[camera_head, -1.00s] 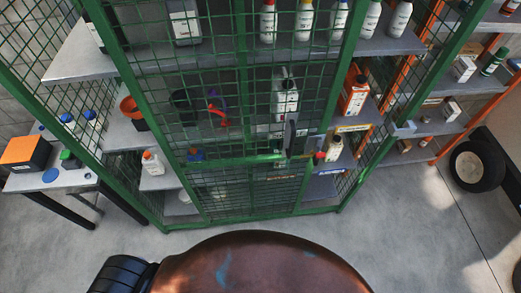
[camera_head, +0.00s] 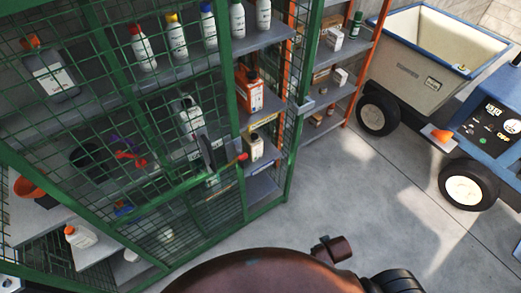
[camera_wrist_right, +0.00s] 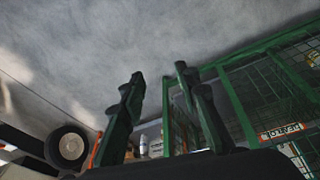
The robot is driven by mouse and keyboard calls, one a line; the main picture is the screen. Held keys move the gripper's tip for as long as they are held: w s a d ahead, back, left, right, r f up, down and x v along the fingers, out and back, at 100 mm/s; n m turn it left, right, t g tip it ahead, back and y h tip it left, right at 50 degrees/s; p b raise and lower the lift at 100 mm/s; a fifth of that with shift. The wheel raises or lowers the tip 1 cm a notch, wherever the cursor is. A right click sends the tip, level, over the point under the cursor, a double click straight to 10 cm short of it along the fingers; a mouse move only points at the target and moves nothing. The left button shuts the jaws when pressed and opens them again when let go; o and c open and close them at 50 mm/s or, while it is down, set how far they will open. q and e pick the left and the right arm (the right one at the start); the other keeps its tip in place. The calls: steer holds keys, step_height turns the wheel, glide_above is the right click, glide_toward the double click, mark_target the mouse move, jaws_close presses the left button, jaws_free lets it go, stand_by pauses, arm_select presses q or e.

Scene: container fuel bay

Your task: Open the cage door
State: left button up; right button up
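The cage door (camera_head: 165,222) is a green-framed wire mesh panel on the front of the green cage, at left and centre of the head view. It looks closed. A dark upright handle (camera_head: 208,153) and a bar with a red tip (camera_head: 243,157) sit near its right edge. My right gripper (camera_wrist_right: 160,76) shows only in the right wrist view. Its two dark fingers are apart with nothing between them. Green cage mesh (camera_wrist_right: 262,88) lies beyond them to the right, apart from the fingers. My left gripper is in neither view.
Bottles and an orange jug (camera_head: 249,90) stand on shelves inside the cage. An orange-post rack (camera_head: 352,95) stands to its right. A blue and cream wheeled vehicle (camera_head: 425,65) is at the upper right. Concrete floor (camera_head: 330,185) between cage and vehicle is clear.

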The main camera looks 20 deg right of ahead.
mark_target(213, 157)
steer(key=w+a+r+t, duration=0.4)
steer(key=w+r, duration=0.7)
steer(key=r, duration=0.1)
steer(key=w+a+r+t, duration=0.4)
steer(key=w+r, duration=0.6)
steer(key=r, duration=0.1)
steer(key=w+a+r+n+t+y, duration=0.25)
steer(key=w+a+r+y, duration=0.35)
steer(key=a, duration=0.5)
steer(key=w+a+r+n+t+y, duration=0.1)
steer(key=a+r+n+t+y, duration=0.15)
steer(key=a+r, duration=0.75)
steer(key=shift+y, duration=0.45)
steer(key=w+a, duration=0.1)
steer(key=w, duration=0.1)
steer(key=w+a+f, duration=0.1)
steer(key=a, duration=0.1)
steer(key=w+a+f, duration=0.1)
steer(key=w+a, duration=0.1)
steer(key=shift+w+a, duration=0.2)
steer(key=shift+w, duration=0.1)
steer(key=shift+w+a, duration=0.25)
steer(key=shift+w, duration=0.25)
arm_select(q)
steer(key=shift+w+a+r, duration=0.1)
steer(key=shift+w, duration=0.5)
arm_select(e)
steer(key=shift+c, duration=0.7)
